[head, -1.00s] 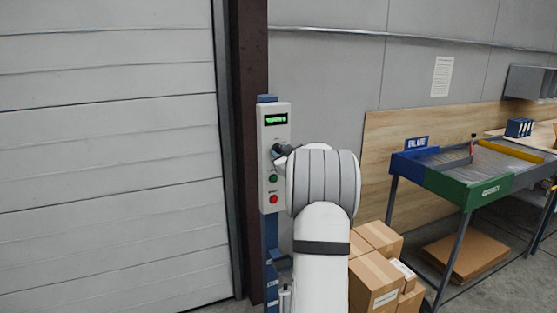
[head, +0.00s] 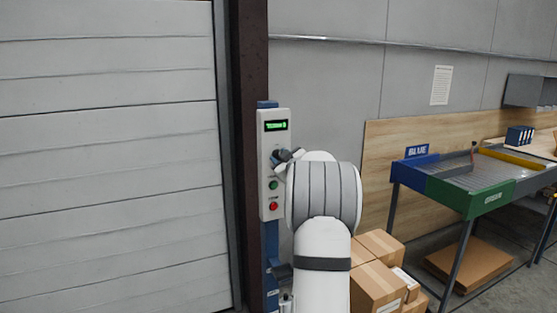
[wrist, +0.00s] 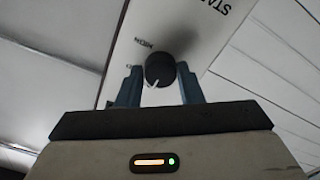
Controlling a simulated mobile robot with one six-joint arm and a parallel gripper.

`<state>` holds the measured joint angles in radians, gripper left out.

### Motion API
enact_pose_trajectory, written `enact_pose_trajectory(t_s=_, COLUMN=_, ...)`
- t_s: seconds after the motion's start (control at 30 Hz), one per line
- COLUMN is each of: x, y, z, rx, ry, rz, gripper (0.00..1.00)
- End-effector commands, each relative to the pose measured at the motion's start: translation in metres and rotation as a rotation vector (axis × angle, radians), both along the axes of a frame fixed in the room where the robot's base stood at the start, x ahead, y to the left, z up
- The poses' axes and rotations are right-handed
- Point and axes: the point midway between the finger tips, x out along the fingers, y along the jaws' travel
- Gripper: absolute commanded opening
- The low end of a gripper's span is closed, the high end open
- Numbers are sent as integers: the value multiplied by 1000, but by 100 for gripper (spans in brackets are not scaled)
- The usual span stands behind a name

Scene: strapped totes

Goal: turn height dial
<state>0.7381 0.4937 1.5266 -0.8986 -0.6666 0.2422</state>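The height dial is a round black knob with a white pointer mark, seen in the wrist view (wrist: 159,70) on a white control panel. My gripper (wrist: 160,75) has one blue-grey finger on each side of the knob, and the fingers appear closed on it. In the wrist view the pointer is toward the lower left of the knob. In the head view the control panel (head: 268,203) stands upright on a blue post, with a green-lit display (head: 276,125) at its top. Its text is too small to read. My gripper (head: 283,156) partly hides the dial there.
A green button (head: 273,185) and a red button (head: 273,206) sit just below the dial. A large shutter door (head: 110,160) fills the left. Cardboard boxes (head: 376,283) and a blue-green sorting table (head: 470,190) stand to the right.

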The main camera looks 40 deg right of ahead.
Motion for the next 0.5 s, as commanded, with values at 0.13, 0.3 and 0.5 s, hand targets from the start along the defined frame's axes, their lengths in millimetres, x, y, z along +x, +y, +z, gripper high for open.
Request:
enact_pose_trajectory(t_s=0.13, x=0, y=0, z=2, rx=-1, ry=-2, rz=0, gripper=45)
enact_pose_trajectory(t_s=0.3, x=0, y=-1, z=0, rx=0, ry=2, rz=-1, gripper=53)
enact_pose_trajectory(t_s=0.5, x=-3, y=-1, z=-1, rx=2, ry=3, rz=-2, gripper=53)
